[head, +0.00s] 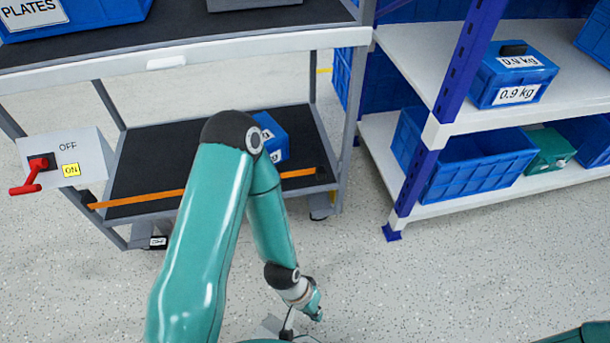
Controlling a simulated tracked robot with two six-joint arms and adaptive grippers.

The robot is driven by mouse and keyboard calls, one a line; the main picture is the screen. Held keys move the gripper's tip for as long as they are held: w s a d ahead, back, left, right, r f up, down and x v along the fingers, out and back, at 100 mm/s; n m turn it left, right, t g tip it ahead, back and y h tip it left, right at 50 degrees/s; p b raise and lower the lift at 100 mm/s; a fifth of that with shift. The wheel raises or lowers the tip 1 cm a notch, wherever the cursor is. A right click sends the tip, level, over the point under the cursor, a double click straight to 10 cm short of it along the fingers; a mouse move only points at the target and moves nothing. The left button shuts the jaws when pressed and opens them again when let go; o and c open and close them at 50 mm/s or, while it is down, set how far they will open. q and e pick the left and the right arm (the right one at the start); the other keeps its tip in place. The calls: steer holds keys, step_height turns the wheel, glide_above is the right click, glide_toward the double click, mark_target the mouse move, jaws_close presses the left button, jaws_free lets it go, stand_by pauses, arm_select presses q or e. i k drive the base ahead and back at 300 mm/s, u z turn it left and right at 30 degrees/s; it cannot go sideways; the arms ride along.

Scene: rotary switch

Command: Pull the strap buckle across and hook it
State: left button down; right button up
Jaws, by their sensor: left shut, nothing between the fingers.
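An orange strap (140,198) runs across the front of the cart's lower shelf. My left arm hides its middle. A black piece (321,174) sits at its right end by the cart post, and another dark piece (86,198) is at its left end. I cannot tell which is the buckle or whether it is hooked. My left gripper (286,328) is low at the bottom edge, in front of the cart and well apart from the strap. It is shut and empty, small and partly cut off. My right gripper is out of view.
The lower shelf (140,160) holds a blue box (272,138), partly behind my arm. A panel with a red switch handle (26,188), marked OFF and ON, is at the left. A rack (440,125) with blue bins stands at the right. The speckled floor (420,280) is clear.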

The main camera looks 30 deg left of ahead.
mark_target(322, 173)
steer(key=u, duration=0.1)
steer(key=k, duration=1.15)
steer(key=u, duration=0.4)
steer(key=i, duration=1)
steer(key=z, duration=0.05)
